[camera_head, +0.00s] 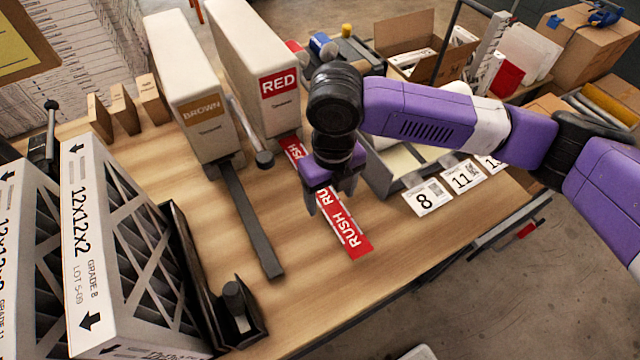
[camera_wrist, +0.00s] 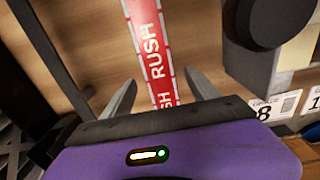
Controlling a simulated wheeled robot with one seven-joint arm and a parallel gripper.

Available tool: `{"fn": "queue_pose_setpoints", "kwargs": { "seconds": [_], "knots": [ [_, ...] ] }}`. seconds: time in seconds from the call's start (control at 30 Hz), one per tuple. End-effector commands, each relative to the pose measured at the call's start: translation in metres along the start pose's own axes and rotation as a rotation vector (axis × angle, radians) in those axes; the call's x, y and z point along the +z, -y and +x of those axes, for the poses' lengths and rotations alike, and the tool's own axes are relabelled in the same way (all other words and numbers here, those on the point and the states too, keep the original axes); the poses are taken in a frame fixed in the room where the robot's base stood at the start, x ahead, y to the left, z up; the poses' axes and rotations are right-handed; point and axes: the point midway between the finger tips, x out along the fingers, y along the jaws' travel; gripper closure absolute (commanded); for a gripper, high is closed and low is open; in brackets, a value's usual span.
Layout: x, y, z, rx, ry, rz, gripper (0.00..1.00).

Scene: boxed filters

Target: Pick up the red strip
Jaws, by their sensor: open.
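The red strip (camera_head: 345,232) has white RUSH lettering and comes out of the white dispenser labelled RED (camera_head: 257,75), running forward over the wooden table. My gripper (camera_head: 332,200) is above the strip, pointing down, and covers part of its middle in the head view. In the wrist view the strip (camera_wrist: 149,48) runs between the two fingers of my gripper (camera_wrist: 155,98), which are apart with nothing held. The strip's near end is hidden behind my gripper's body there. I cannot tell the exact height of the fingertips over the strip.
A dispenser labelled BROWN (camera_head: 194,95) with a dark strip (camera_head: 250,222) stands to the left. Boxed filters (camera_head: 125,250) fill the front left. Number cards (camera_head: 428,197) and a grey tray (camera_head: 385,180) are at the right. Bare table (camera_head: 300,290) lies in front.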

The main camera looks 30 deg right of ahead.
Motion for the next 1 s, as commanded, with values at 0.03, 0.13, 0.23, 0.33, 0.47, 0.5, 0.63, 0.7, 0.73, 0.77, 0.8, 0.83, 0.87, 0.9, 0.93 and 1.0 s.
{"fn": "queue_pose_setpoints", "kwargs": {
  "seconds": [0.03, 0.13, 0.23, 0.33, 0.47, 0.5, 0.63, 0.7, 0.73, 0.77, 0.8, 0.83, 0.87, 0.9, 0.93, 1.0],
  "knots": [
    [0.000, 0.000, 0.002, 0.000, 0.000, 0.000, 0.31],
    [0.000, 0.000, 0.002, 0.000, 0.001, 0.000, 0.31],
    [0.000, 0.000, 0.002, 0.000, 0.001, 0.000, 0.31],
    [0.000, 0.000, 0.002, 0.000, 0.001, 0.000, 0.51],
    [0.000, 0.000, 0.002, 0.000, 0.001, 0.000, 0.76],
    [0.000, 0.000, 0.002, 0.000, 0.001, 0.000, 0.82],
    [0.000, 0.000, 0.002, 0.000, 0.001, 0.000, 0.82],
    [0.000, 0.000, 0.002, 0.000, 0.001, 0.000, 0.82],
    [0.000, 0.000, 0.002, 0.000, 0.001, 0.000, 0.82],
    [0.000, 0.000, 0.001, 0.000, 0.001, 0.000, 0.82],
    [0.000, 0.000, 0.000, 0.000, 0.001, 0.000, 0.82],
    [0.001, 0.000, -0.001, 0.000, 0.002, 0.000, 0.82],
    [0.001, 0.000, -0.002, 0.000, 0.002, 0.000, 0.82],
    [0.001, 0.000, -0.004, 0.001, 0.002, 0.000, 0.82],
    [0.001, 0.000, -0.006, 0.001, 0.003, 0.001, 0.82],
    [0.001, 0.000, -0.012, 0.000, 0.003, 0.000, 0.82]
  ]
}}
